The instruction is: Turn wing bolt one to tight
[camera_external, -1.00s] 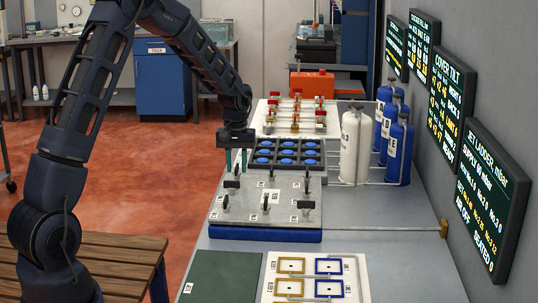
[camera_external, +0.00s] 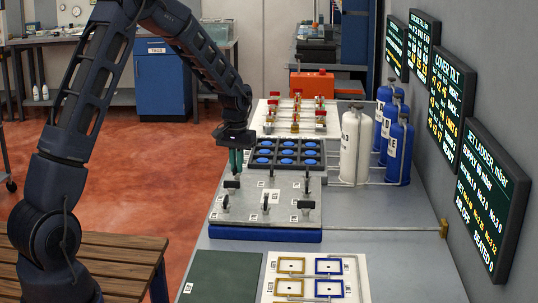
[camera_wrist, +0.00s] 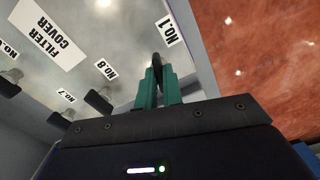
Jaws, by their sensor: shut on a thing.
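My gripper (camera_external: 236,168) is at the far left corner of the grey filter cover (camera_external: 250,197), with its fingers pointing down. In the wrist view my gripper's green fingers (camera_wrist: 158,80) are shut on wing bolt one (camera_wrist: 157,62), a dark upright wing beside the NO.1 label (camera_wrist: 170,31). The fingers hide its lower part. In the outside view the fingers mostly hide this bolt. The cover also shows in the wrist view (camera_wrist: 120,35).
Other wing bolts stand close by on the cover, such as number eight (camera_wrist: 98,103) and number seven (camera_wrist: 60,121). A black tray of blue discs (camera_external: 287,153) lies just behind the cover. The Cover Tilt screen (camera_external: 451,90) hangs on the right wall.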

